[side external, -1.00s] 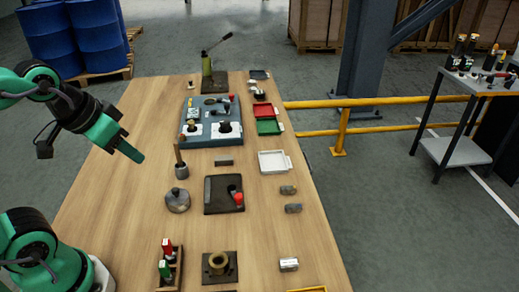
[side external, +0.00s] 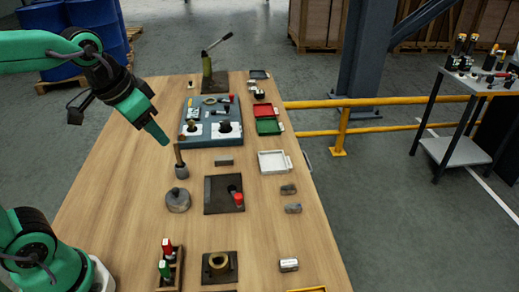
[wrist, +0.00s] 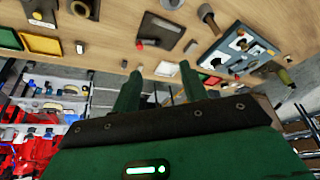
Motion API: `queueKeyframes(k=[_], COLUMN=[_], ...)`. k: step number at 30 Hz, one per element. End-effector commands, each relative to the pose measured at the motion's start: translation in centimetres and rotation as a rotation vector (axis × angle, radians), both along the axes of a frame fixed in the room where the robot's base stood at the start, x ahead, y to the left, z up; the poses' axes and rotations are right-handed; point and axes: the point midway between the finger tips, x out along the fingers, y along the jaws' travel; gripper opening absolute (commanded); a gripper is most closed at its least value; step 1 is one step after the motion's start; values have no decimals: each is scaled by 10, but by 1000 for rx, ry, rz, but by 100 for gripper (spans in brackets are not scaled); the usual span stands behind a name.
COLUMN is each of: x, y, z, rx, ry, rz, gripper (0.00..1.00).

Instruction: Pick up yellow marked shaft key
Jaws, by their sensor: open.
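My gripper (side external: 160,136) hangs tilted down above the left part of the wooden table, left of the blue tray. It is empty, and in the wrist view (wrist: 159,72) its two green fingers stand apart. I cannot make out a yellow mark on any key-like part. Several small grey block-like pieces lie on the table: one below the blue tray (side external: 224,162), and two on the right side, an upper one (side external: 288,189) and a lower one (side external: 293,208). I cannot tell which piece, if any, is the shaft key.
The blue tray (side external: 192,143) holds several parts. White (side external: 288,170), green and red trays line the right edge. The table's left side is clear.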

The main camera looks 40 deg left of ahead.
Motion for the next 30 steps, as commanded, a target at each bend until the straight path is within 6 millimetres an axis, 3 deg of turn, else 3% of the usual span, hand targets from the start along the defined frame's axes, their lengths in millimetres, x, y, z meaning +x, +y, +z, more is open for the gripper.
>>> queueKeyframes(k=[14,22,30], x=[91,141,187], y=[-30,-52,-77], z=[-3,-21,-52], rx=[50,76,101], ry=[114,172,232], rz=[-179,-281,-384], gripper=[44,44,44])
